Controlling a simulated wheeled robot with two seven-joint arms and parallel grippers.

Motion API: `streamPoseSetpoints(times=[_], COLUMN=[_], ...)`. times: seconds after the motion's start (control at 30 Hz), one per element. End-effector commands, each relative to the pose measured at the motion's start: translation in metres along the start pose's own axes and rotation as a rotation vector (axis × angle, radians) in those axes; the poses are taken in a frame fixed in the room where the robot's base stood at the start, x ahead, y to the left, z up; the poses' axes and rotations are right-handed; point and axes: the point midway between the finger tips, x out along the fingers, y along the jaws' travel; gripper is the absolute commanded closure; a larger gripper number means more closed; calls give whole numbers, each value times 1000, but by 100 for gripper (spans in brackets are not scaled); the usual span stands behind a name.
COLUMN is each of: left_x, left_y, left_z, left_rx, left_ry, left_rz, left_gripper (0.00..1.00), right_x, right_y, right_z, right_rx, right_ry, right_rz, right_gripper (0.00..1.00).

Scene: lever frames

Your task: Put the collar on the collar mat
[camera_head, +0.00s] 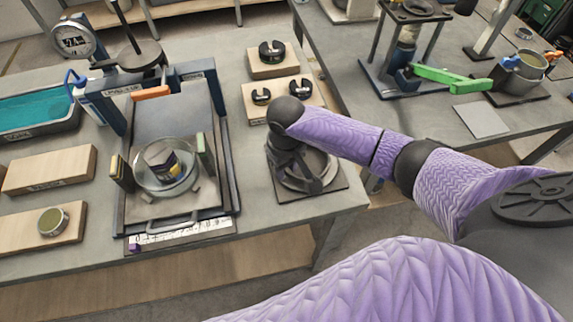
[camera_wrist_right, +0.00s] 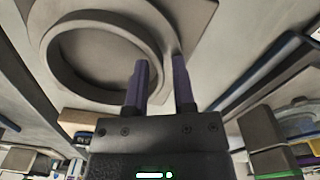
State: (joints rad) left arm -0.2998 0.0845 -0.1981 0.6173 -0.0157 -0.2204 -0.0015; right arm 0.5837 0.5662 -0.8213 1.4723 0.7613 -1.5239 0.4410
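The collar, a grey ring (camera_head: 329,172), lies at the right front of the near table, over a dark square mat (camera_head: 330,190). I take this to be the collar mat; any small gap below the ring cannot be judged. The ring shows large in the right wrist view (camera_wrist_right: 53,68), over a pale square plate. My right gripper (camera_head: 312,186) reaches down at the ring and hides part of it. Its two purple fingers (camera_wrist_right: 161,75) are apart, one at each side of the ring's wall. Whether they press on it is unclear. My left gripper is not in view.
Left of the collar stands a press-like fixture (camera_head: 222,150) with a glass bowl (camera_head: 145,184). Wooden blocks with black parts (camera_head: 270,72) sit behind the collar. The table's front edge is close. A second table at right holds a green-handled lever (camera_head: 450,79).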

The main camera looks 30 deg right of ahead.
Motion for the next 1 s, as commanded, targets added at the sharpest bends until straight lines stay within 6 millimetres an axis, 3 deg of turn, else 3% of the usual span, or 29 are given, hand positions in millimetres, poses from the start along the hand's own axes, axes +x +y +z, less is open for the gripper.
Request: streamPoseSetpoints(times=[0.33,0.7,0.83,1.0], left_x=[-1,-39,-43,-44], left_y=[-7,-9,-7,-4], left_z=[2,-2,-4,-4], left_rx=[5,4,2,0], left_ry=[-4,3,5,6], left_rz=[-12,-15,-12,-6], left_gripper=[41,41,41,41], right_x=[-4,-101,-119,-124], right_y=[0,0,0,0], right_z=[0,-1,-1,0], right_rx=[0,-2,0,0], right_ry=[1,4,2,-1], right_rz=[0,-1,-1,-1], right_gripper=[59,59,59,59])
